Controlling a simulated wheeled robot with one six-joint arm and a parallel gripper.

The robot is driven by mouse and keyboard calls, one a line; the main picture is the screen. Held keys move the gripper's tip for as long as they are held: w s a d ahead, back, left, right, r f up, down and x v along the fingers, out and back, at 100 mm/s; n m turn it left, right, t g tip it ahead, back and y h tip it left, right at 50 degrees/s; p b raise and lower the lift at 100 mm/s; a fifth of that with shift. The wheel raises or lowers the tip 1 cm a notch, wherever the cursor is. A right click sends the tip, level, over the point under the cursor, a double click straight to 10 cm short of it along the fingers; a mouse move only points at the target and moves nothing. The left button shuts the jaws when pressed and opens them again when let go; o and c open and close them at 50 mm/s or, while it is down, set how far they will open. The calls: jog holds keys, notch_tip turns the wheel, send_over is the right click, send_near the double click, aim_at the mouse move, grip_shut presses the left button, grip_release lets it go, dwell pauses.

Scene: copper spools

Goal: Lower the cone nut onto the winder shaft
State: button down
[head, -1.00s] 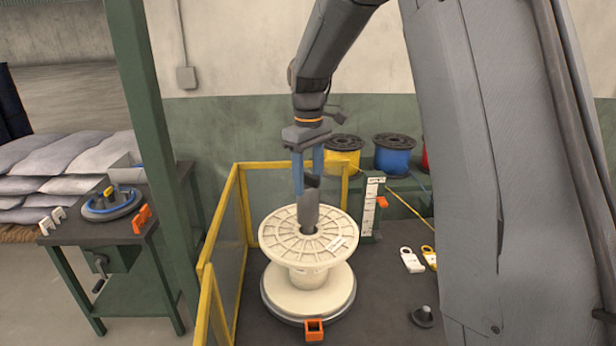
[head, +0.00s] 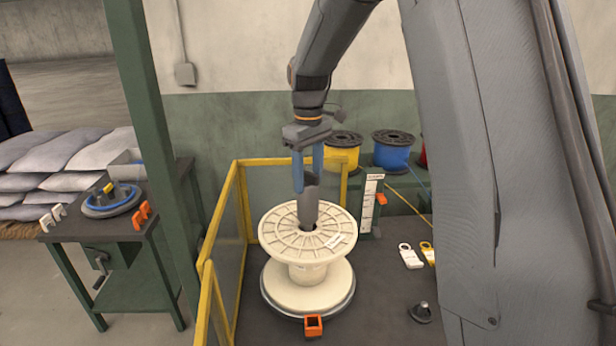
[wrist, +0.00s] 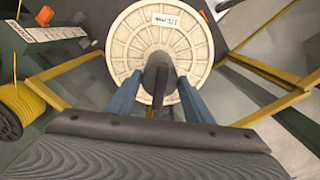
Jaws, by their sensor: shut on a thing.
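My gripper (head: 309,185) has its blue fingers closed on a dark grey, tapering piece, which I take to be the cone nut (head: 309,205). It hangs nearly upright over the middle of the cream spool (head: 280,222), its lower end at the hub hole. In the wrist view the cone nut (wrist: 157,78) sits between the blue fingers (wrist: 158,100), with the spool (wrist: 125,45) beyond it. The winder shaft cannot be made out apart from the piece; the hub hole is largely covered. The spool stands upright on a round, grey-rimmed base (head: 308,312).
Yellow guard rails (head: 222,225) stand left of and behind the spool. An orange block (head: 313,326) is at the front. A small dark knobbed part (head: 421,313) and white and yellow tags (head: 410,257) lie right. A white scale (head: 370,203) and yellow and blue spools (head: 392,155) are behind.

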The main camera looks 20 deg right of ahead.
jog(key=shift+f+b, duration=0.5)
jog(key=shift+f, duration=0.9)
jog(key=c, duration=0.8)
grip_release()
notch_tip(320, 180, up, 8)
jog(key=shift+f+b, duration=0.1)
jog(key=shift+b, duration=1.1)
